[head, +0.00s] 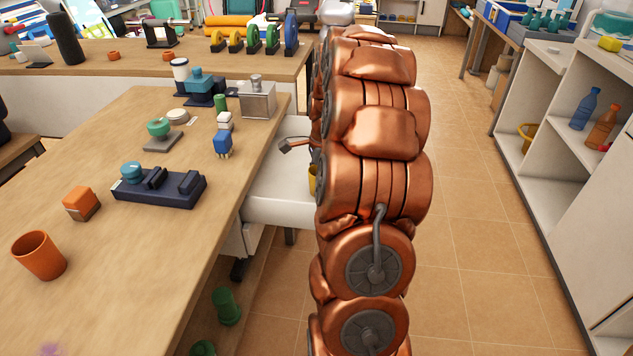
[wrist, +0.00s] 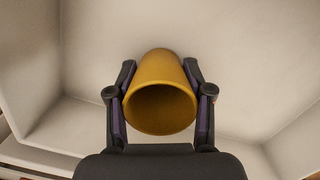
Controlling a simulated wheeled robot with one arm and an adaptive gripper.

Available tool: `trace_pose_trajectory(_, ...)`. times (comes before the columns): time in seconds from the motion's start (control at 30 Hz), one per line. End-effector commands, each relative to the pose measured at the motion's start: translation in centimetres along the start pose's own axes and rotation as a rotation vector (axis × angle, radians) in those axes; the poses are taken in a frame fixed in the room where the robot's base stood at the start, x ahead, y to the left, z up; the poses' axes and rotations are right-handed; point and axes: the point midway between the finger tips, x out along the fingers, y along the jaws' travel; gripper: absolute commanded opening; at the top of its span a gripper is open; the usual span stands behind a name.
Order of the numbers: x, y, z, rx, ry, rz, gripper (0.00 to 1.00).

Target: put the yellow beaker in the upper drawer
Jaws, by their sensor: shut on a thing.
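The yellow beaker (wrist: 160,85) is between the two dark fingers of my gripper (wrist: 160,68) in the wrist view, its open mouth facing the camera. My gripper is shut on it. White drawer walls and floor (wrist: 245,80) surround the beaker. I cannot tell whether its base touches the floor. In the head view, the white upper drawer (head: 275,208) stands pulled out beside the table. Only a sliver of the yellow beaker (head: 312,180) shows there at my arm's left edge; my copper arm hides most of the drawer and gripper.
The wooden table (head: 110,260) on the left holds an orange cup (head: 39,256), an orange block (head: 81,204) and a dark fixture (head: 160,190). Green cups (head: 226,306) are low beside the table. White shelves (head: 560,150) line the right; the tiled aisle (head: 470,220) is clear.

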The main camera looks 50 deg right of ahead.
Motion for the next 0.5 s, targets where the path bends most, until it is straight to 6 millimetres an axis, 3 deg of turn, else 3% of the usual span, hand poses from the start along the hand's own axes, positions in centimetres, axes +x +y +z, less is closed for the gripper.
trace_pose_trajectory(0.3,0.2,-0.01,-0.02,0.0,0.0,-0.001,0.22)
trace_pose_trajectory(0.33,0.17,-0.02,-0.01,0.0,0.0,-0.001,0.54)
trace_pose_trajectory(0.5,0.15,-0.02,-0.01,-0.001,0.0,-0.001,0.72)
